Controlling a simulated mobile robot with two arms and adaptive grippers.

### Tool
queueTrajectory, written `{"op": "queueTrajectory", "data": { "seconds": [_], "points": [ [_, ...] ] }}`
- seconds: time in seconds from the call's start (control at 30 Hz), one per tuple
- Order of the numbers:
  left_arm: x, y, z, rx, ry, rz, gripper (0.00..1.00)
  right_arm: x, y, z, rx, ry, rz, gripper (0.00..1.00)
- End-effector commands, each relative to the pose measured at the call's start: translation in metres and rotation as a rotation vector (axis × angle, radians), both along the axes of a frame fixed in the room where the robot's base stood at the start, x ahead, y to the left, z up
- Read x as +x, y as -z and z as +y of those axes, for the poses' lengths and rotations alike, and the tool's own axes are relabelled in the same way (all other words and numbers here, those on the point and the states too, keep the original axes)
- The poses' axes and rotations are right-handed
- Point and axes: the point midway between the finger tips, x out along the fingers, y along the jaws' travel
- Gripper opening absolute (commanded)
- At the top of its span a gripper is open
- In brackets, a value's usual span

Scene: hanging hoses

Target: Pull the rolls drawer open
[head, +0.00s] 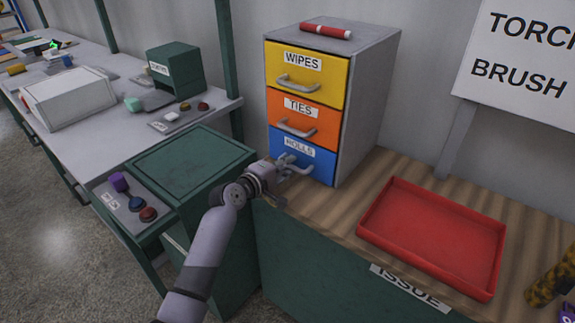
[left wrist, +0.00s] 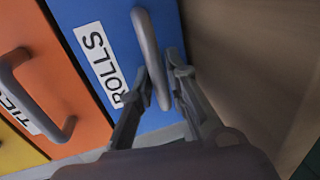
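The rolls drawer (head: 318,165) is the blue bottom drawer of a small cabinet in the head view, flush with the drawers above it. Its label and grey handle also show on the blue front in the left wrist view (left wrist: 110,25). My left gripper (head: 290,168) is at this drawer's front. In the head view the gripper partly hides the handle. My right gripper is in neither view.
Above are the orange ties drawer (head: 303,118) and yellow wipes drawer (head: 308,75), both shut. A red marker-like stick (head: 325,30) lies on the cabinet. A red tray (head: 432,236) is to the right on the wooden top. A green unit (head: 190,165) stands left.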

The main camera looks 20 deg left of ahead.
Motion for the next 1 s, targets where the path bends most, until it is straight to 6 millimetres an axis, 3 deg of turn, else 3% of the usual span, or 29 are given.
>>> {"op": "queueTrajectory", "data": {
  "seconds": [0.2, 1.0],
  "points": [
    [-0.0002, 0.0002, 0.0003, 0.000, 0.000, 0.000, 0.00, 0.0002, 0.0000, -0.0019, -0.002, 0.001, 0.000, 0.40],
    [-0.0050, -0.0010, 0.0023, 0.002, 0.000, 0.002, 0.00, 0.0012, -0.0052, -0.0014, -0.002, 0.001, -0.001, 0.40]
  ]
}}
